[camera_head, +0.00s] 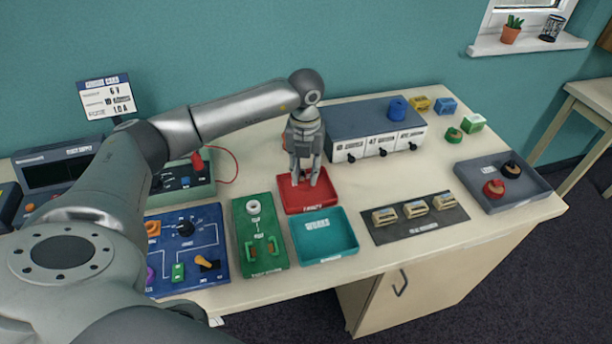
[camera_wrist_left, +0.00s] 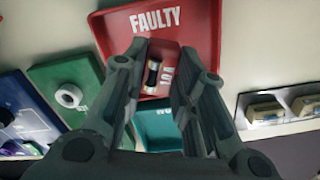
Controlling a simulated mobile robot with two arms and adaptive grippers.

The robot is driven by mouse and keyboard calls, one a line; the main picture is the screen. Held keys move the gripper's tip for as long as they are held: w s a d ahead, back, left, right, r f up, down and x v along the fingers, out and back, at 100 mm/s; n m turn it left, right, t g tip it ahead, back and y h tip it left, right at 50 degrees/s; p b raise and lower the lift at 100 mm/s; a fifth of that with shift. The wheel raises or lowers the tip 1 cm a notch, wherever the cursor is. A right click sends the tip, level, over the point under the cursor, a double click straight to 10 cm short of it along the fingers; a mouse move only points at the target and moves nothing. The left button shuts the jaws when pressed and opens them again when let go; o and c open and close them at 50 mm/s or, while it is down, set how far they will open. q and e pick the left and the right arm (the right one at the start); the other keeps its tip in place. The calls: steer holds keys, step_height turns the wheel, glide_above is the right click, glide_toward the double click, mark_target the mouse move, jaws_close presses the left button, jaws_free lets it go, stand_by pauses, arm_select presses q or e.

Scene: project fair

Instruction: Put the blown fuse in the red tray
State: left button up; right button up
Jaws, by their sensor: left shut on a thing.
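The red tray (camera_head: 325,200), marked FAULTY, sits near the middle of the table. It also fills the top of the left wrist view (camera_wrist_left: 205,25). My left gripper (camera_head: 305,182) points down over the red tray. It is shut on a red fuse (camera_wrist_left: 166,75) with a 10A label and a glass tube that looks dark in the middle. The fuse lies between the fingertips, over or inside the tray; I cannot tell whether it touches the tray floor. In the head view the fingers mostly hide it. My right gripper is not in view.
A teal tray (camera_head: 325,233) adjoins the red one in front. A green board (camera_head: 259,232) stands to the left. A blue and white box (camera_head: 375,120) stands behind right. A dark mat (camera_head: 415,228) with several fuses and a grey tray (camera_head: 525,193) lie to the right.

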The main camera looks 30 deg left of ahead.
mark_target(306, 175)
arm_select(q)
step_height(306, 175, down, 3)
steer(key=shift+w+f+p, duration=0.1)
steer(key=shift+w+p, duration=0.05)
steer(key=shift+p, duration=0.65)
steer(key=shift+f, duration=0.2)
steer(key=o, duration=1)
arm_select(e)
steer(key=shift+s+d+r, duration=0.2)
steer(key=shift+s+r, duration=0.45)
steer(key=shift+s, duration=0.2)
